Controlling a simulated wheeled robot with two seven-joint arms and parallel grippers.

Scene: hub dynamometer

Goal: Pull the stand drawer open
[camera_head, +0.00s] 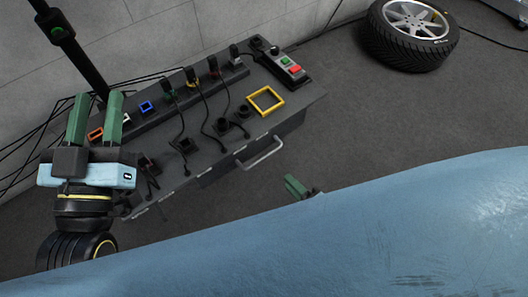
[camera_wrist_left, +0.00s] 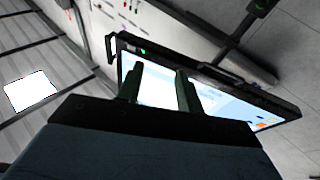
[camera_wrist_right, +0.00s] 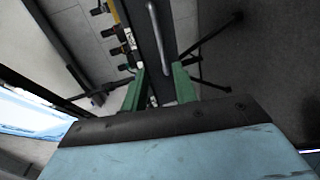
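The dark stand (camera_head: 205,150) stands along the wall in the head view. A pale bar handle (camera_head: 262,154) sticks out of its front, and the drawer looks shut. In the right wrist view the handle (camera_wrist_right: 158,35) lies ahead of my right gripper (camera_wrist_right: 158,82), roughly in line with the gap between its green fingers. These are open, empty and apart from the handle. In the head view only the tips of my right gripper (camera_head: 297,187) show, below and right of the handle. My left gripper (camera_head: 95,105) is open and empty, fingers upward, left of the stand.
The stand's top carries plugs with cables, a yellow frame (camera_head: 266,100) and a button box (camera_head: 290,67). A tyre (camera_head: 408,35) lies at the back right. A screen (camera_wrist_left: 215,95) is ahead of my left gripper. The floor before the stand is clear.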

